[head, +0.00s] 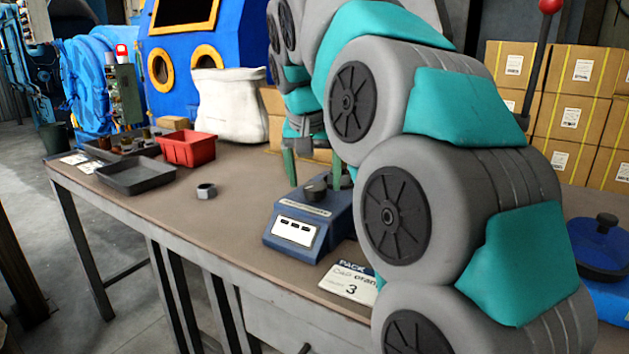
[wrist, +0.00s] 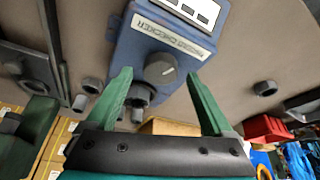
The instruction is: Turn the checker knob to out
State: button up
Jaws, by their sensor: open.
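The checker (head: 330,222) is a blue box with a white front panel, standing on the workbench; it also shows in the wrist view (wrist: 133,42). Its dark round knob (head: 316,188) is on top, and the wrist view shows the knob (wrist: 160,69) with a small light mark on its face. A label strip ending in "CHECKER" lies beside the knob. My gripper (head: 313,172) has green fingers, open and empty, pointing down on either side of the knob. In the wrist view the fingers (wrist: 160,76) are apart from the knob. I cannot read any setting words.
A white card (head: 350,284) reading "PACK" and "3" lies in front of the checker. A hex nut (head: 206,191), a black tray (head: 135,177) and a red bin (head: 187,149) are to the left. A blue lidded pot (head: 600,246) is at the right.

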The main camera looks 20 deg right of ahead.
jog(key=shift+w+d+f, duration=0.1)
jog(key=shift+w+f, duration=0.15)
jog(key=shift+f, duration=0.35)
